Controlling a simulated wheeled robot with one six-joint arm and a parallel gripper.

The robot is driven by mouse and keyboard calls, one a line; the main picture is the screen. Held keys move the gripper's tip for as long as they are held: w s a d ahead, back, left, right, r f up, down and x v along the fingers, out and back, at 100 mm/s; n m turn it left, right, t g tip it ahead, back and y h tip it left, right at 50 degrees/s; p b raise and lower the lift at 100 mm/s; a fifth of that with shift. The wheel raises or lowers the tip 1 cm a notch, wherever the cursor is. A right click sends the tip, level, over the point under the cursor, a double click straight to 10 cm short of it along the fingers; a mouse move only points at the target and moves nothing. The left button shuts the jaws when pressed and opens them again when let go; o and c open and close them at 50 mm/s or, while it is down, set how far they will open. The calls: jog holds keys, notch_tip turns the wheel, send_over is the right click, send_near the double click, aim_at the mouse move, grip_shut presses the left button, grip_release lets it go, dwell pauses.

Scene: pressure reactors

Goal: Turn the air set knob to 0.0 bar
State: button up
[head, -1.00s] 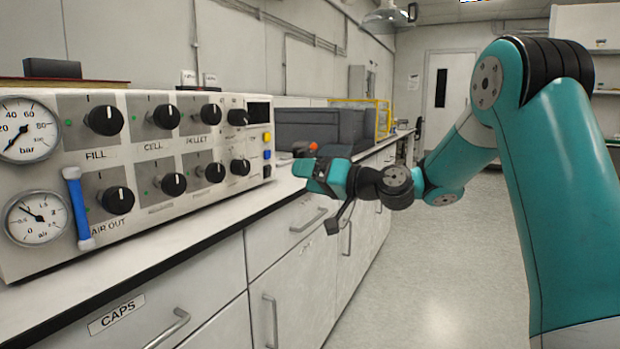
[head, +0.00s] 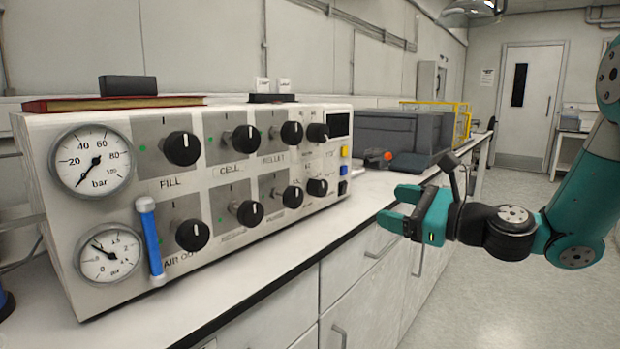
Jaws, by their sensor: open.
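The grey-white control panel (head: 300,204) carries two rows of black knobs. I cannot read which knob is labelled air set. The lower-left knob (head: 191,235) has an AIR OUT label, partly hidden by a blue handle. The small lower gauge (head: 108,253) has its needle pointing up and left, off the zero at the bottom. The large upper gauge (head: 92,160) has its needle pointing low left. My gripper (head: 393,208) is open and empty, to the right of the panel in front of the counter edge, with its fingers pointing left. It touches no knob.
A blue-handled bar (head: 151,240) stands out in front of the panel beside the gauges. A dark grey box (head: 400,138) and an orange-red knob (head: 388,156) are on the counter behind my gripper. Drawers lie below the counter (head: 240,318). The floor at right is clear.

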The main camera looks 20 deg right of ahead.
jog(key=m, duration=0.1)
jog(key=p, duration=0.7)
send_near(324, 189)
jog(key=x, duration=1.1)
jog(key=shift+w+a+p, duration=0.15)
jog(key=shift+p, duration=0.2)
jog(key=shift+c, duration=0.5)
jog(key=c, duration=0.8)
jog(key=shift+c, duration=0.2)
